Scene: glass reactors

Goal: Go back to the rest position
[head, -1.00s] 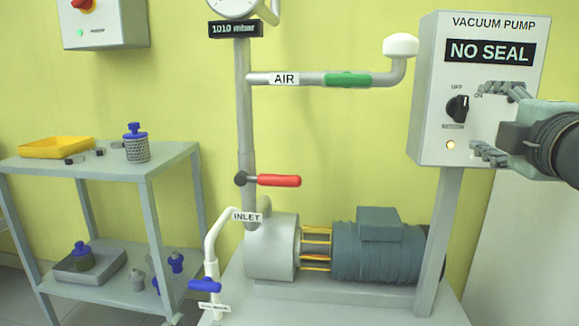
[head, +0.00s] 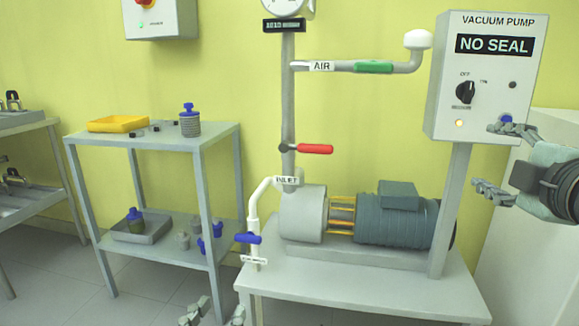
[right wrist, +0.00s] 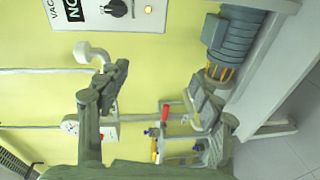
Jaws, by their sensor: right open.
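My right gripper (head: 482,158) is at the right of the head view, in front of the lower right of the vacuum pump control box (head: 490,60). Its two fingers are spread apart with nothing between them. The right wrist view also shows this open gripper (right wrist: 160,85), its fingers empty, with the pump motor (right wrist: 235,40) beyond. My left gripper (head: 213,313) shows only as two separated fingertips at the bottom edge of the head view. Nothing shows between those tips. The rest of it is cut off.
The pump table (head: 350,292) stands at centre right, with a white inlet pipe and blue valve (head: 248,238) at its left end. A grey shelf (head: 150,168) stands to its left. A white cabinet (head: 505,240) is behind at right. Floor is clear between shelf and table.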

